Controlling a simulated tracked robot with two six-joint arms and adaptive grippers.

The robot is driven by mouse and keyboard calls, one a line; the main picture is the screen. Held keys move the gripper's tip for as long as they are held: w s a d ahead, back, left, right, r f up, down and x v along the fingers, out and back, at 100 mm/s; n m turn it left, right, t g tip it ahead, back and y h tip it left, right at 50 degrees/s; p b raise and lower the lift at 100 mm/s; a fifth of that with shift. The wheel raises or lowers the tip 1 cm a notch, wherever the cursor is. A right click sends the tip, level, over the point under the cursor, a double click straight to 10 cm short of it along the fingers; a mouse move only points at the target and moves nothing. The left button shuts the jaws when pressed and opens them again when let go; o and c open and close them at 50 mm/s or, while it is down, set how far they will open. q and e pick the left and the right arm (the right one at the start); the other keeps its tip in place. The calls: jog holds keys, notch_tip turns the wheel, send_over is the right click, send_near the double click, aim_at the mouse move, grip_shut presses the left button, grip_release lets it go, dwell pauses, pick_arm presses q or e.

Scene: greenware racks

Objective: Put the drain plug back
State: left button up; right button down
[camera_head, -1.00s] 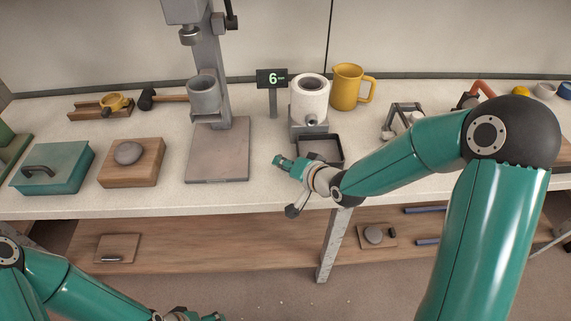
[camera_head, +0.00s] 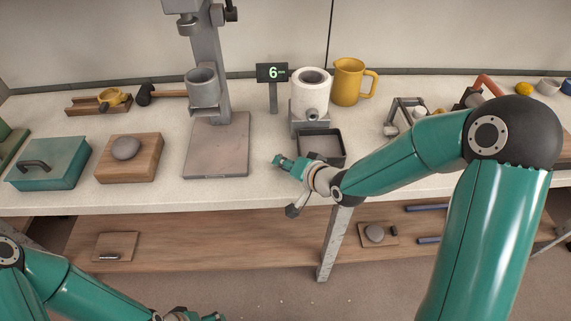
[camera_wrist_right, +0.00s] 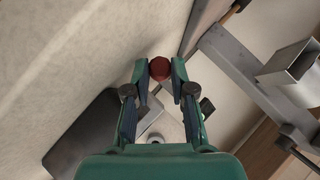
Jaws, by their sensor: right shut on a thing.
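The drain plug looks to be the small red-brown round piece (camera_wrist_right: 159,69) between my right fingertips in the right wrist view. My right gripper (camera_wrist_right: 160,72) is shut on it. In the head view this gripper (camera_head: 281,161) is over the front of the bench, left of and in front of the black tray (camera_head: 341,157); the plug cannot be made out there. The white cylindrical vessel (camera_head: 298,92) stands behind the tray, with a grey round outlet (camera_head: 313,115) low on its front. My left gripper (camera_head: 200,316) is at the bottom edge, cut off, its fingers unclear.
A press stand (camera_head: 216,165) with a grey cup (camera_head: 202,88) stands left of my right gripper. A sign showing 6 (camera_head: 272,73) and a yellow jug (camera_head: 348,82) flank the vessel. A small metal frame (camera_head: 405,112) stands to the right. Bench front is largely clear.

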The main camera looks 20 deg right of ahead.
jog(key=shift+f, duration=0.25)
jog(key=c, duration=0.9)
grip_release()
jog(key=shift+s, duration=0.1)
